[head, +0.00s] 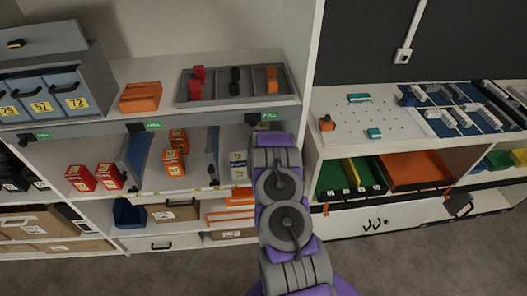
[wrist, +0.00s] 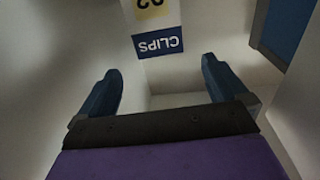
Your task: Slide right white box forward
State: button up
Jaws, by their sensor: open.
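White boxes (head: 238,167) with small labels stand on the middle shelf, just left of my arm in the head view. My arm covers the area to their right, so a further white box there cannot be seen. In the wrist view, a white box (wrist: 192,17) shows a blue CLIPS label and a yellow number label, both upside down. My gripper (wrist: 160,88) is open, its two dark blue fingers spread below the label. I cannot tell whether either finger touches the box. The head view hides the gripper behind my arm.
A blue-grey divider (head: 212,153) stands left of the white boxes. Orange boxes (head: 174,152) and red boxes (head: 95,178) are farther left. A white upright panel (head: 303,70) separates this shelf from the right unit. A grey tray (head: 218,88) lies on the shelf above.

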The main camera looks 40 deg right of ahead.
aim_at(263, 124)
jog(key=b+x, duration=0.2)
jog(key=x, duration=1)
jog(key=shift+b, duration=0.35)
jog(key=c, duration=1.2)
jog(key=shift+o, duration=0.2)
jog(key=shift+s, duration=0.1)
